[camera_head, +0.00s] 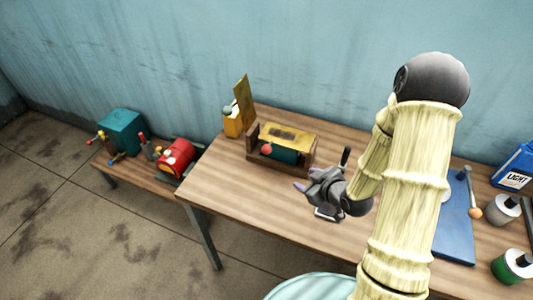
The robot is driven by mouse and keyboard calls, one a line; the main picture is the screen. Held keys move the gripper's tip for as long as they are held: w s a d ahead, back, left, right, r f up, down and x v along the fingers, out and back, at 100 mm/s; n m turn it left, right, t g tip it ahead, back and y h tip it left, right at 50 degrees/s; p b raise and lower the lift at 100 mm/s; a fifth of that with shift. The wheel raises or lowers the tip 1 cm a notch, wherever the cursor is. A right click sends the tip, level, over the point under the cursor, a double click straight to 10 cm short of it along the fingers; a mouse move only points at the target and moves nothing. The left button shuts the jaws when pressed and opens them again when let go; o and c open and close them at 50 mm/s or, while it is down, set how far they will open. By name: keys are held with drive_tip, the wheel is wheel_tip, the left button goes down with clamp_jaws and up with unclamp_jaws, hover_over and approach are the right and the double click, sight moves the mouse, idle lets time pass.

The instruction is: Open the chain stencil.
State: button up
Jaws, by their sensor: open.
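A wooden frame (252,142) stands on the table towards the back. A yellow plate (288,133) with dark markings lies flat across its top; I take it to be the chain stencil, lying closed. A teal block (285,154) shows under the plate, and a red ball knob (267,149) sits at its front left. My gripper (309,199) is open, to the right of and nearer than the frame, apart from it and low over the table. Its fingers are small in the picture, and I see nothing between them.
Behind left stands a yellow box (233,124) with an upright yellow panel (243,100). A blue board (455,235), cans (504,209) and a blue jug (515,166) are on the right. A lower bench at left holds a red machine (177,155) and teal box (121,130). The table's front left is clear.

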sight(270, 152)
drive_tip(key=a+t+y, duration=0.1)
drive_tip(key=t+y+b, duration=0.1)
drive_tip(key=t+y, duration=0.1)
drive_tip(key=s+a+f+t+y+b, duration=0.1)
drive_tip(key=t, duration=0.1)
drive_tip(key=shift+a+f+y, duration=0.1)
drive_tip(key=shift+a+y, duration=0.2)
drive_tip(key=shift+y, duration=0.1)
drive_tip(key=shift+f+b, duration=0.1)
drive_tip(key=shift+b, duration=0.45)
drive_tip(key=b+x, duration=0.4)
drive_tip(key=x, duration=1.3)
drive_tip(key=shift+w+a, duration=0.15)
drive_tip(key=shift+c, duration=0.2)
